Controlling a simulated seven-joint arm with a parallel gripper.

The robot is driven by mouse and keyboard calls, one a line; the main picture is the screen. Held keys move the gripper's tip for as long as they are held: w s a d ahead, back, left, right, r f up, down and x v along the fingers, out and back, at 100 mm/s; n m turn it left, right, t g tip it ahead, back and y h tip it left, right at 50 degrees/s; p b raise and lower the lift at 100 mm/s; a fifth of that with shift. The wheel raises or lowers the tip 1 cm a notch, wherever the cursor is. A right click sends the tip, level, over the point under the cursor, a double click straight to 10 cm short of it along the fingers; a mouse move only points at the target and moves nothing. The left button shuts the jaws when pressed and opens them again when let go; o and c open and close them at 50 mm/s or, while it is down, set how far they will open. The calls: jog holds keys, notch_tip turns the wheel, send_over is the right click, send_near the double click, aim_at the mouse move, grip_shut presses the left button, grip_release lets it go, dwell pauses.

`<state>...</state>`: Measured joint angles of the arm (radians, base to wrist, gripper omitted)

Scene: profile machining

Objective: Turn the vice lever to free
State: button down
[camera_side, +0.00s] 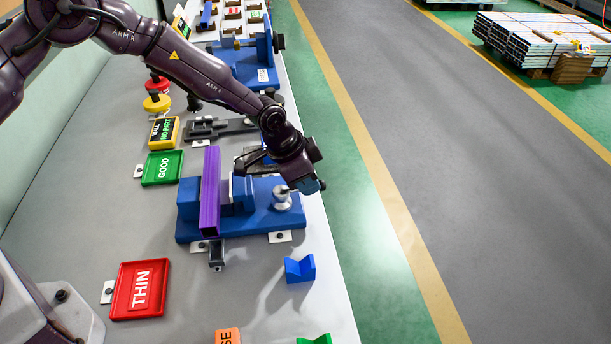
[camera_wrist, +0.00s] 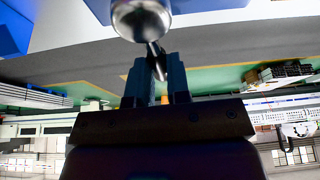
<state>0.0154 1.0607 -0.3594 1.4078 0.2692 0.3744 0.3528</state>
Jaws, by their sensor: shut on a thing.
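The blue vice (camera_side: 262,222) sits near the bench's right edge. My gripper (camera_side: 308,187) is over that end of the vice, reaching in from above. In the wrist view, my gripper's two fingers (camera_wrist: 157,72) are shut on the lever's rod (camera_wrist: 157,58), which extends from the hub. The exact contact is partly hidden in the side view.
A blue V-block (camera_side: 300,269) and a green block (camera_side: 314,340) lie in front of the vice. A red THIN tray (camera_side: 140,289) and a green GOOD tray (camera_side: 162,168) are to its left. Another blue fixture (camera_side: 250,66) stands behind. The bench between the trays is clear.

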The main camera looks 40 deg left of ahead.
jog(key=shift+s+d+m, duration=0.15)
jog(key=shift+s+m, duration=0.1)
jog(key=shift+m, duration=0.15)
jog(key=c, duration=1.1)
grip_release()
jog(key=shift+w, duration=0.1)
jog(key=v, duration=1.3)
jog(key=shift+w, duration=0.15)
jog(key=s+a+r+n+y, duration=0.1)
jog(key=s+a+r+n, duration=0.2)
jog(key=s+r, duration=0.3)
jog(key=s+a+r+n+t+y, duration=0.1)
jog(key=s+a+r+n, duration=0.2)
jog(key=s, duration=1)
jog(key=s+a+r+n+t+y, duration=0.1)
jog(key=s+a+r+n, duration=0.2)
jog(key=s+a+r, duration=0.4)
jog(key=shift+s+a+r, duration=0.1)
jog(key=shift+s+r, duration=0.3)
jog(key=shift+s, duration=0.3)
jog(key=shift+s+a+r, duration=0.1)
jog(key=shift+s+r, duration=0.3)
jog(key=shift+s, duration=0.25)
